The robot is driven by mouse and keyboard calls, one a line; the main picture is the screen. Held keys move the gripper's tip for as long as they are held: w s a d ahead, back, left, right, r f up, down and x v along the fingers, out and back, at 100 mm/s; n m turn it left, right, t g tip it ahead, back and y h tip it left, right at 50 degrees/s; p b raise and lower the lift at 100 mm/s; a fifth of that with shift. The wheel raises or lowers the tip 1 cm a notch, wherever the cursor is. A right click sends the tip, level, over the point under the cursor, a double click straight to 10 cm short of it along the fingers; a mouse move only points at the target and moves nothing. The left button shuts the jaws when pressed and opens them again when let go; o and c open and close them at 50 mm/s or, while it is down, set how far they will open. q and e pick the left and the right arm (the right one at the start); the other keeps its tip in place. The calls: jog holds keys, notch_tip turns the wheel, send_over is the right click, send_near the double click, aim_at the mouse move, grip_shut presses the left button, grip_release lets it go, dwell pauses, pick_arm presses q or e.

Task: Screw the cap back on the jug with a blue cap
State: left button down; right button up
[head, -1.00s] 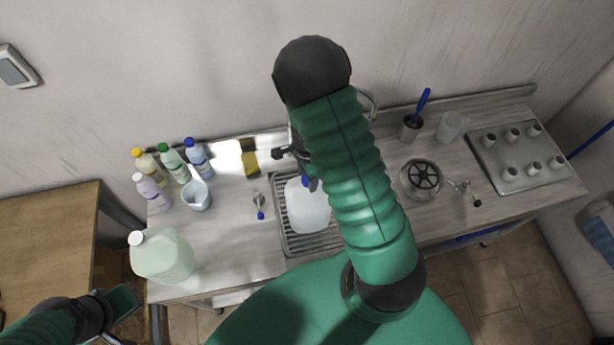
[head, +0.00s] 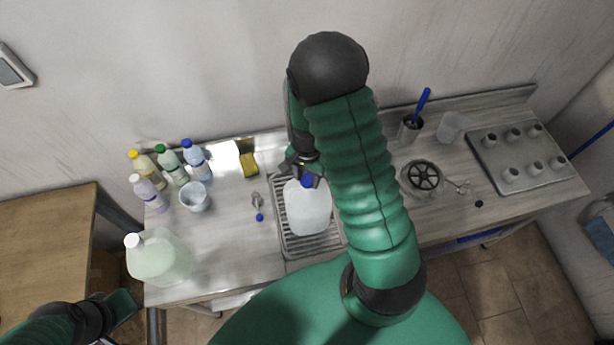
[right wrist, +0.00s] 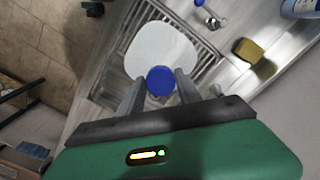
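The translucent white jug (head: 308,210) stands on the ribbed metal drainer (head: 284,238). Its blue cap (head: 306,181) is at the jug's mouth; how far it is threaded cannot be seen. In the right wrist view the cap (right wrist: 160,80) lies between the two fingers of my right gripper (right wrist: 160,84), with the jug (right wrist: 162,50) beyond it. A narrow gap seems to show on each side, so the fingers look open around the cap. In the head view my right gripper (head: 303,168) is at the cap, partly hidden by my arm. My left gripper (head: 128,308) is low at the left, away from the jug.
A large pale green jug (head: 160,258) with a white cap stands at the counter's left. Several bottles (head: 170,165), a measuring cup (head: 195,197) and a sponge (head: 248,164) are behind. A round black-spoked fitting (head: 424,176) and a knobbed plate (head: 519,157) are at right.

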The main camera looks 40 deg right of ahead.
grip_shut()
jog(key=shift+f, duration=0.1)
jog(key=shift+m+p, duration=0.55)
jog(key=shift+m, duration=0.45)
jog(key=m+p, duration=0.1)
jog(key=m, duration=0.2)
jog(key=shift+m, duration=0.4)
